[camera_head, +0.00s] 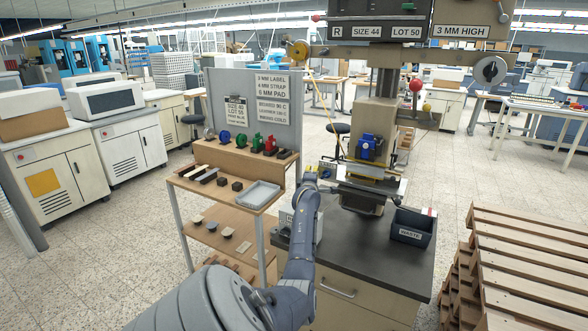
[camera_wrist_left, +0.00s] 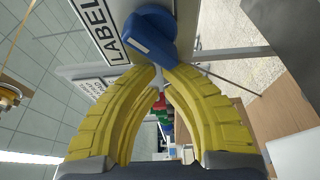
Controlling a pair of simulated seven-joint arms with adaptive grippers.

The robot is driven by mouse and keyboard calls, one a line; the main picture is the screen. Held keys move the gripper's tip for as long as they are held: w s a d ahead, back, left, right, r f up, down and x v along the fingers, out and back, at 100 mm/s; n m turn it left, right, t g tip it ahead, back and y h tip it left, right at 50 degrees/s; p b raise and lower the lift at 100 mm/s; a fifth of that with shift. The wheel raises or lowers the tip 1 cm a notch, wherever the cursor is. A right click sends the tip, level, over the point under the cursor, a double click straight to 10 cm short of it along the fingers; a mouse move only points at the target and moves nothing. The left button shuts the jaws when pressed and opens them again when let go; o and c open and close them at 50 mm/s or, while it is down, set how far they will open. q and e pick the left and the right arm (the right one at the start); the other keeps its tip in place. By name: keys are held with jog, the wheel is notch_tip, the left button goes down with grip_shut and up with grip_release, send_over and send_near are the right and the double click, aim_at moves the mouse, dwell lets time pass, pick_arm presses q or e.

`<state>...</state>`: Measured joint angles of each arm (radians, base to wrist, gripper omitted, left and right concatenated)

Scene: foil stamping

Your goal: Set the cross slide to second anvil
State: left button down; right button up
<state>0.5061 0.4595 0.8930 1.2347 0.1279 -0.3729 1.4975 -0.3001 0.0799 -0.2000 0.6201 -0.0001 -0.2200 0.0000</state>
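The press (camera_head: 372,125) stands at centre right, with a blue part (camera_head: 368,148) on its head. Below it is the metal cross slide area (camera_head: 372,184); separate anvils are too small to tell apart. My left gripper (camera_head: 310,180) is at the left end of this slide area, small and partly hidden by my arm. In the left wrist view, a blue handle (camera_wrist_left: 148,34) is mounted beside a white plate reading LABEL (camera_wrist_left: 108,38). The yellow fingertips of my left gripper (camera_wrist_left: 166,72) close in around the handle's lower end. My right gripper is not in view.
A black bench top (camera_head: 375,250) carries the press and a dark WASTE bin (camera_head: 410,228). A wooden rack (camera_head: 235,185) with foil rolls, blocks and a grey tray (camera_head: 259,194) stands left. Stacked pallets (camera_head: 525,265) stand right. A red-knobbed lever (camera_head: 416,86) sticks out from the press.

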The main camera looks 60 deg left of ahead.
pick_arm(q)
jog(key=w+d, duration=0.2)
jog(key=d, duration=0.1)
jog(key=shift+w, duration=0.2)
send_near(321, 172)
jog(key=shift+s+a+r, duration=0.1)
jog(key=shift+s+a, duration=0.4)
jog(key=shift+s, duration=0.25)
jog(key=shift+s+a, duration=0.55)
jog(key=shift+s, duration=0.25)
